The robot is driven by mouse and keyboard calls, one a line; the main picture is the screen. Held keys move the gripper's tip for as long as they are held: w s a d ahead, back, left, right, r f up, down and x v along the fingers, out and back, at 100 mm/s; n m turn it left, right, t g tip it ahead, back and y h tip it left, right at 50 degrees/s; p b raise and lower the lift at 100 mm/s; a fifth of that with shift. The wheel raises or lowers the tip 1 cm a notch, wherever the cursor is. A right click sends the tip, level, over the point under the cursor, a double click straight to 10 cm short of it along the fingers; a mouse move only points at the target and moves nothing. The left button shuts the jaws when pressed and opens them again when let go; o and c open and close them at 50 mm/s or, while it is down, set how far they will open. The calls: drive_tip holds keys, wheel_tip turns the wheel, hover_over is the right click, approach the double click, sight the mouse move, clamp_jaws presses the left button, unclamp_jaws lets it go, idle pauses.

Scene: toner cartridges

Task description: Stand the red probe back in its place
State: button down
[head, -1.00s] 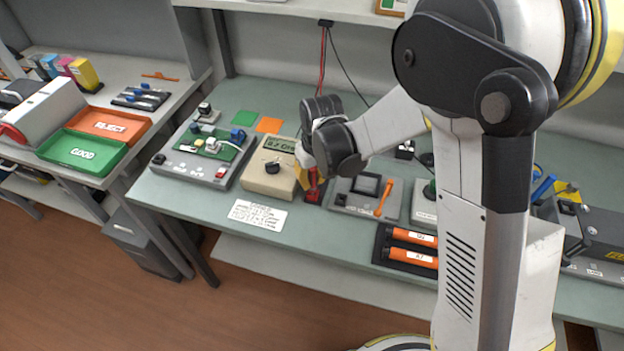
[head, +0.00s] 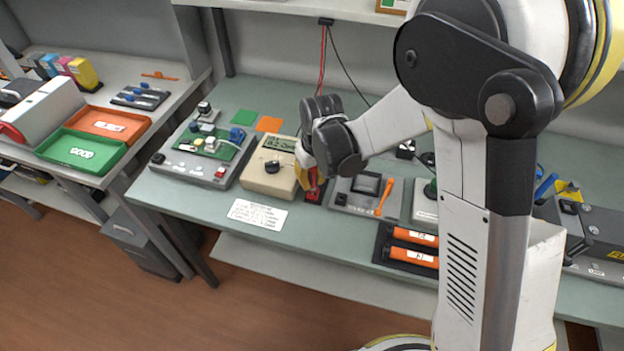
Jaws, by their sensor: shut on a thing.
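The red probe (head: 313,178) is upright in my gripper (head: 311,181), over a small red holder (head: 314,195) on the green bench, just right of the beige meter (head: 269,176). My gripper points down and is shut on the probe. My wrist covers the probe's upper part and most of the fingers. I cannot tell whether the probe's lower end is inside the holder or just above it. A red lead (head: 322,62) hangs from the shelf above, behind my wrist.
A grey device with an orange handle (head: 385,197) stands close on the right of the holder. A white note card (head: 258,215) lies in front of the meter. A board fixture (head: 203,155) is at left. Orange cartridges (head: 414,237) lie in a dark tray at front right.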

drive_tip(key=shift+f+b, duration=0.5)
drive_tip(key=shift+f, duration=0.1)
idle(0.3)
drive_tip(key=c, duration=1.3)
unclamp_jaws()
drive_tip(key=shift+c, duration=0.2)
drive_tip(key=shift+r, duration=0.15)
drive_tip(key=r, duration=0.4)
drive_tip(key=s+r, duration=0.1)
drive_tip(key=r, duration=0.6)
drive_tip(key=shift+s+d+r, duration=0.3)
drive_tip(key=shift+d+r, duration=0.05)
drive_tip(key=shift+d, duration=0.05)
drive_tip(key=s+d+r+m+t, duration=0.2)
drive_tip(key=s+d+r, duration=0.2)
drive_tip(key=s+d, duration=0.3)
drive_tip(key=s+d+r+m+t, duration=0.3)
drive_tip(key=s+d, duration=0.5)
drive_tip(key=s, duration=0.1)
drive_tip(key=shift+s+r+t+h, duration=0.3)
drive_tip(key=shift+s+r+h, duration=0.1)
